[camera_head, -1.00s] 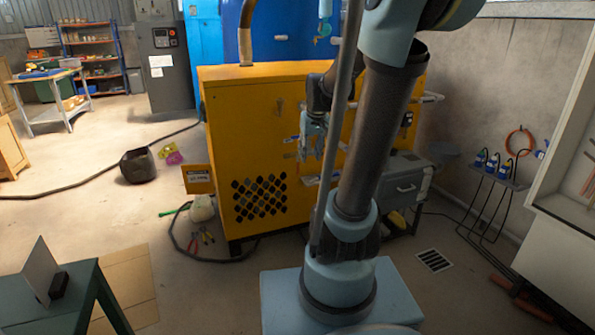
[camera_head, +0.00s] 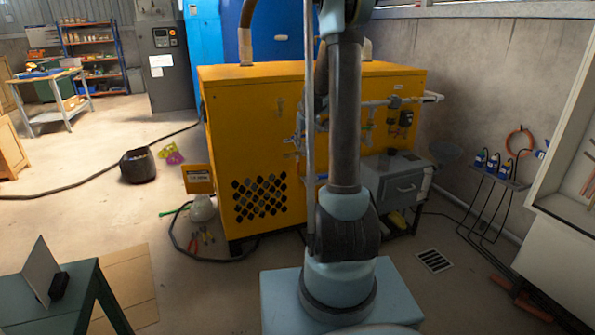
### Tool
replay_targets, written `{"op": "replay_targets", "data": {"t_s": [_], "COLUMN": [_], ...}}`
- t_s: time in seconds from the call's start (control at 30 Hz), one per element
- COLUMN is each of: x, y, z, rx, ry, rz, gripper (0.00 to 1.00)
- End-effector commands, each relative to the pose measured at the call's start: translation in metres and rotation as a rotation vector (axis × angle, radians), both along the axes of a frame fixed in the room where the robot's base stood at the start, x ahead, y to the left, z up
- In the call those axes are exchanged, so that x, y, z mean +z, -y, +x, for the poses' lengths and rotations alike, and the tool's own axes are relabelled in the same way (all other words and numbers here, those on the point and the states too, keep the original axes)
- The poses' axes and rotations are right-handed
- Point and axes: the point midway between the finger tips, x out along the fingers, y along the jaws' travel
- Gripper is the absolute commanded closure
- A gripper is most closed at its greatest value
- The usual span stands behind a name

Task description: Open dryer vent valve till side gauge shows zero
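The yellow dryer cabinet (camera_head: 245,105) stands in the middle of the camera_head view, with a dark mesh grille low on its front. Pipes and small valves (camera_head: 393,103) run along its right side, partly behind my arm. I cannot tell which small fitting is the vent valve, and no gauge reading is legible. My arm rises upright from its pale blue base in front of the cabinet. My gripper cannot be made out; my arm hides part of the pipework, where it may be.
A grey metal box (camera_head: 405,188) on a stand is right of my arm. A black bucket (camera_head: 138,166), a dark hose and hand tools lie on the floor at left. A green table (camera_head: 85,290) is front left. A rack with blue items (camera_head: 497,170) stands at right.

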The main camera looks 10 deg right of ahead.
Motion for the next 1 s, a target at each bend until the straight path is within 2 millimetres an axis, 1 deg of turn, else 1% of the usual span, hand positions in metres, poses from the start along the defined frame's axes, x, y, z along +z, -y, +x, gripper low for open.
{"op": "replay_targets", "data": {"t_s": [0.03,0.1,0.27,0.37,1.0], "x": [-0.004,-0.007,-0.013,-0.02,-0.099], "y": [0.001,0.002,0.002,0.001,-0.006], "z": [0.006,0.011,0.016,0.019,0.051], "rx": [0.002,0.005,0.006,0.006,0.005], "ry": [0.002,0.004,0.006,0.006,0.005], "rz": [0.0,-0.001,0.0,0.0,0.0], "gripper": [0.66,0.66,0.66,0.66,0.66]}}
